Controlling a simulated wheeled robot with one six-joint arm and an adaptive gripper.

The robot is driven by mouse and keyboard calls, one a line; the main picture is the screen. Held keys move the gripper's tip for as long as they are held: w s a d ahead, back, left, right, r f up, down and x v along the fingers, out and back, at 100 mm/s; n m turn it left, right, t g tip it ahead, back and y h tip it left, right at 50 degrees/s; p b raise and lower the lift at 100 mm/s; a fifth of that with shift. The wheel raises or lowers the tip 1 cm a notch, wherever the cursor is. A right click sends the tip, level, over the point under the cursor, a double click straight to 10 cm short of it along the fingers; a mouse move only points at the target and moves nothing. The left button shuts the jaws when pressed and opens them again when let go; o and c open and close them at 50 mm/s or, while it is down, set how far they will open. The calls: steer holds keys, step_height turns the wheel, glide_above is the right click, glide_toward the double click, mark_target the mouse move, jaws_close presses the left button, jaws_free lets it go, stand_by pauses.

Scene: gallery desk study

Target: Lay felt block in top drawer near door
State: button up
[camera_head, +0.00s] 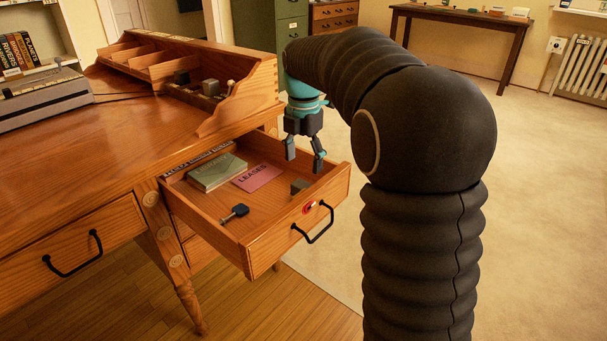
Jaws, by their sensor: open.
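The top drawer (257,248) on the right side of the wooden desk is pulled out. A small grey block (299,187), which looks like the felt block, lies inside it near the front right corner. My gripper (304,162) is open and empty, fingers pointing down, above the right part of the drawer. The block is just below the fingertips and apart from them. Other small grey blocks (210,88) sit in the desk-top organizer; I cannot tell their material.
The drawer also holds a green book (216,172), a pink "LEAGES"-like card (258,177) and a dark-headed key-like item (235,213). The organizer's side wall (262,85) rises left of my gripper. A green cabinet (262,25) stands behind. Open floor lies right.

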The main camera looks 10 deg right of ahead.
mark_target(304, 185)
steer(key=s+r+m+t, duration=0.1)
steer(key=s+r+m, duration=0.2)
steer(key=s+m, duration=0.4)
steer(key=s+r+m+t, duration=0.2)
steer(key=s+m, duration=0.3)
steer(key=s, duration=0.3)
steer(key=s+f+m+t, duration=0.2)
steer(key=s+f+m, duration=0.5)
steer(key=s+m, duration=0.6)
steer(key=shift+s+a+f+t, duration=0.15)
steer(key=shift+s+a+t, duration=0.1)
steer(key=shift+s+t, duration=0.1)
